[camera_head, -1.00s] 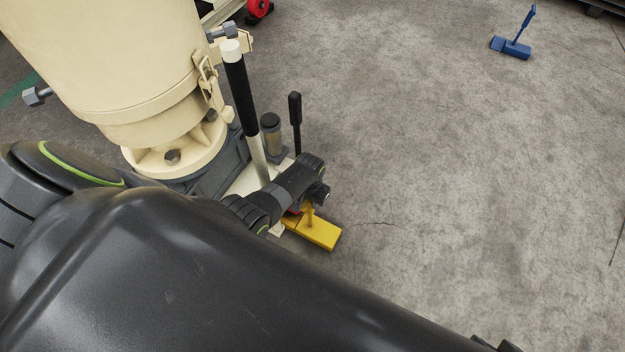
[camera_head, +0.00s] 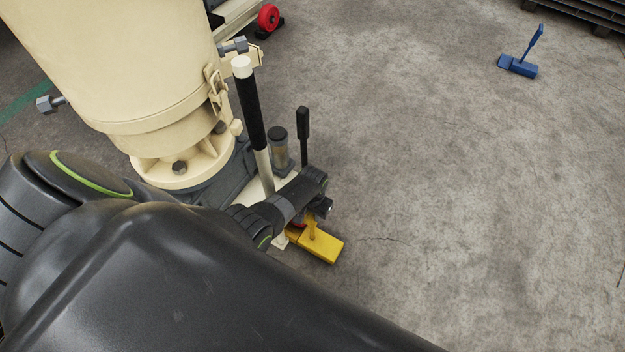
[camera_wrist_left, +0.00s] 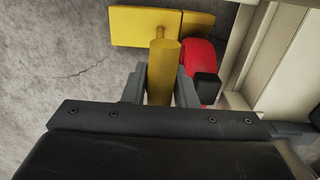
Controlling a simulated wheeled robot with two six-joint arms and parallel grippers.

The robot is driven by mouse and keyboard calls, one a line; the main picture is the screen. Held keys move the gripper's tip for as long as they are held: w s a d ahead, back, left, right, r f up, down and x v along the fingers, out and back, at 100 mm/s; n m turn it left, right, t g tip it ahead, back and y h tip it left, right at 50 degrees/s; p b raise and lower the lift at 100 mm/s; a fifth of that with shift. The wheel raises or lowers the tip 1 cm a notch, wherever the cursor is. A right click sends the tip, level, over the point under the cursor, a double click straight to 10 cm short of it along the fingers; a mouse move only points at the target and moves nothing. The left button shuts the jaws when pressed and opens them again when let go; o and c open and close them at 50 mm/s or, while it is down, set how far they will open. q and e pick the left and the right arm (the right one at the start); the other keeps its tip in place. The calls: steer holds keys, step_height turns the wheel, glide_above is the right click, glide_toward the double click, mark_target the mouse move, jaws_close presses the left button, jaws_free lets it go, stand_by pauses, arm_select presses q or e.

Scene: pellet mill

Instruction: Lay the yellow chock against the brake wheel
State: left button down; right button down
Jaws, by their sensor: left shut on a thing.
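The yellow chock (camera_head: 318,245) is down at floor level beside the machine's pale base, with its upright handle in my left gripper (camera_head: 314,212). In the left wrist view the chock (camera_wrist_left: 143,27) has its yellow handle between the two grey fingers of my left gripper (camera_wrist_left: 160,85), which is shut on it. The red brake wheel (camera_wrist_left: 200,62) is right beside the chock there; the chock's right part reaches across its upper edge. I cannot tell whether they touch. In the head view my arm mostly hides this wheel. My right gripper is not in view.
The cream machine (camera_head: 150,90) stands at the left, with a black-gripped lever (camera_head: 250,110) and a thin black lever (camera_head: 303,135) near my gripper. Another red wheel (camera_head: 268,17) is farther back. A blue chock (camera_head: 519,66) lies at the upper right. The floor at right is clear.

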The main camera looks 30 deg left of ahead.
arm_select(q)
steer(key=shift+w, duration=0.25)
steer(key=shift+w+f+b, duration=0.1)
steer(key=shift+w+b, duration=0.25)
steer(key=shift+b, duration=0.05)
stand_by(0.7)
stand_by(0.5)
steer(key=c, duration=1.1)
jaws_free()
steer(key=shift+o, duration=0.7)
steer(key=shift+s+f, duration=0.25)
steer(key=o, duration=1)
steer(key=shift+w+r, duration=0.1)
steer(key=shift+c, duration=0.2)
